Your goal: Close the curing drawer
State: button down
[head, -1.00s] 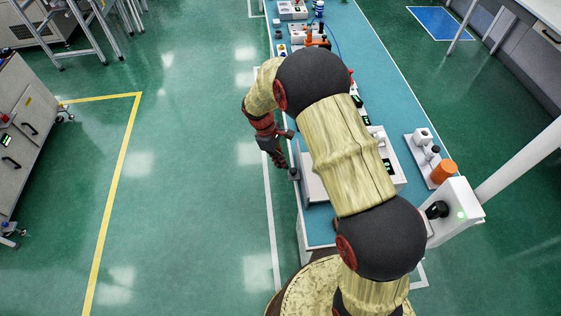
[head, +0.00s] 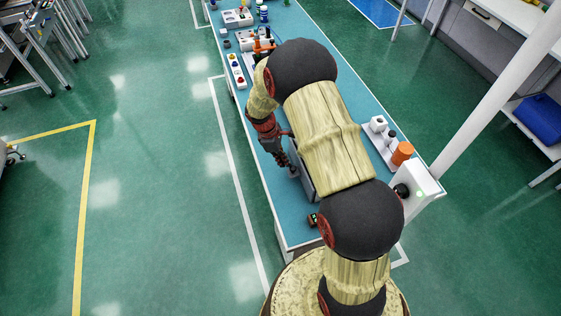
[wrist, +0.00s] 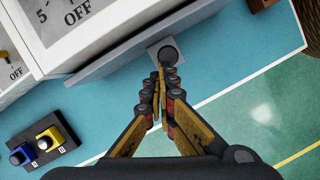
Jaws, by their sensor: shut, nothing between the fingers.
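The curing drawer's long grey front (wrist: 135,50) crosses the upper part of the wrist view, close along the white unit (wrist: 100,25) marked OFF. A dark round knob (wrist: 168,56) on a pale square block stands out from the front. My gripper (wrist: 160,76) is shut and empty, its fingertips at the knob's near side; I cannot tell whether they touch it. In the head view my gripper (head: 293,170) is beside the grey drawer front (head: 306,184), and my arm hides most of the unit. How far the drawer stands out is unclear.
A blue and yellow button box (wrist: 45,145) lies on the blue bench (head: 282,220). A white holder with an orange cup (head: 402,153) stands to the right of my arm. Other devices line the bench's far end. The green floor left of the bench is clear.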

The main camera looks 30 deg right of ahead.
jog(key=v, duration=1.2)
jog(key=s+a+r+m+t+y+b, duration=0.1)
jog(key=s+a+r+m+t, duration=0.3)
jog(key=s+r, duration=0.6)
jog(key=s+a+r+m+t+y+b, duration=0.1)
jog(key=s+a+r+m+t+b, duration=0.2)
jog(key=s+a+r+m, duration=0.3)
jog(key=s+r+b, duration=0.1)
jog(key=s+r, duration=0.3)
jog(key=s, duration=0.5)
jog(key=shift+s+a+m+t+y, duration=0.2)
jog(key=shift+a+m+t+y, duration=0.1)
jog(key=shift+a+t+y, duration=0.1)
